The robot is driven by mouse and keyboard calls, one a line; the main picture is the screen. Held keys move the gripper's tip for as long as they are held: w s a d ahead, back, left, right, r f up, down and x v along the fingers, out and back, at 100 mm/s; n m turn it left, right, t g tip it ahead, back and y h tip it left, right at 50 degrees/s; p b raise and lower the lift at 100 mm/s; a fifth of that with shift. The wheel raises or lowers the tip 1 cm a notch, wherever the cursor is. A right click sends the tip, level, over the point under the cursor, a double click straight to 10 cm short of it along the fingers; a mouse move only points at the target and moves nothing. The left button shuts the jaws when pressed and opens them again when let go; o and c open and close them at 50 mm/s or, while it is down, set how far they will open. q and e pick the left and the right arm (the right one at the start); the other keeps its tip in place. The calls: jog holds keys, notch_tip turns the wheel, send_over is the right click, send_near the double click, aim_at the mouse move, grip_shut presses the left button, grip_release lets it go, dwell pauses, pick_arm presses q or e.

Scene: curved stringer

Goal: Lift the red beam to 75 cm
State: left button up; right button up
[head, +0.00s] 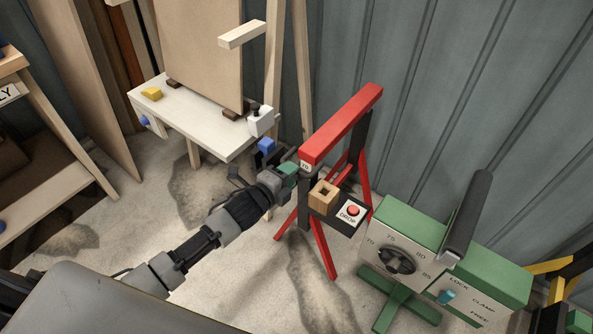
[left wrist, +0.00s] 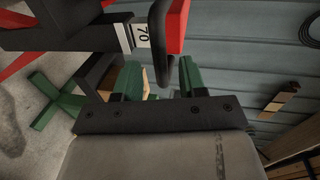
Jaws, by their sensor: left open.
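The red beam (head: 340,126) rests on top of a red and black trestle (head: 322,245). A white label reading 70 (head: 305,167) is by its near end and also shows in the left wrist view (left wrist: 142,35). My left gripper (head: 290,168) is open at the near end of the trestle, just below and left of the beam. In the left wrist view, a black bar or handle (left wrist: 158,50) lies between the green fingertips of my left gripper (left wrist: 160,78); I cannot tell whether they touch it. The beam's red end (left wrist: 177,28) is just beyond. My right gripper is out of view.
A wooden block (head: 323,195) and a red DROP button (head: 352,211) sit on the trestle's black shelf. A green box (head: 400,215) with a dial (head: 396,259) and a LOCK/CLAMP/FREE lever (head: 446,297) stands right. A white table (head: 190,125) stands behind left; corrugated wall behind.

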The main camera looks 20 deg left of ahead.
pick_arm(q)
jog(key=shift+x, duration=1.7)
grip_shut()
